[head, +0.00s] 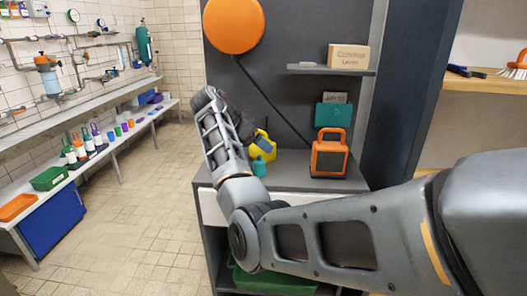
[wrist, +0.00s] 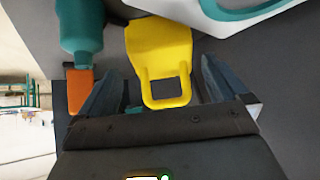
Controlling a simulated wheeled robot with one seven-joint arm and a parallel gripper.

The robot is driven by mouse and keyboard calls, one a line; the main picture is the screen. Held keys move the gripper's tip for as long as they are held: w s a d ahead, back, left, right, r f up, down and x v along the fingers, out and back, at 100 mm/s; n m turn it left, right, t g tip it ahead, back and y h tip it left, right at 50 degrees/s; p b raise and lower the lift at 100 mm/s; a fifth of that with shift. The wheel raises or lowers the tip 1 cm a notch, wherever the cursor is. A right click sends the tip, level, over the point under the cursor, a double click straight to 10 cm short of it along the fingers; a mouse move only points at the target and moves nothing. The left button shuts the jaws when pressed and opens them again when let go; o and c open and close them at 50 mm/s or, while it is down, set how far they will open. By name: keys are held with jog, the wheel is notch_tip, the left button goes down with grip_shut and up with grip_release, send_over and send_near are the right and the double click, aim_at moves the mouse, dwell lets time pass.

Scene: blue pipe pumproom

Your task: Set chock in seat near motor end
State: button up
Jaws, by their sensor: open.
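A yellow piece (wrist: 158,50) with a square loop handle lies between my gripper's fingers in the wrist view; it may be the chock, but I cannot tell for sure. My gripper (wrist: 158,66) is open, with one dark finger on each side of the piece and visible gaps. In the head view the yellow piece (head: 266,147) shows on the grey counter behind my arm, which hides part of it and most of the gripper. I cannot make out a seat or a motor end.
A teal bottle (wrist: 82,28) with an orange end stands close beside the left finger; it also shows in the head view (head: 259,167). A white-and-teal object (wrist: 245,14) is at top right of the wrist view. An orange-framed device (head: 330,156) stands right on the counter (head: 290,168).

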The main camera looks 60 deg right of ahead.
jog(key=shift+p+x, duration=0.35)
jog(key=shift+x, duration=1.95)
jog(key=shift+w+d+r, duration=0.1)
jog(key=shift+w+r, duration=0.05)
jog(key=c, duration=1.4)
jog(key=shift+o, duration=0.2)
notch_tip(320, 180, up, 10)
jog(key=shift+r+b, duration=0.1)
jog(key=shift+b, duration=0.5)
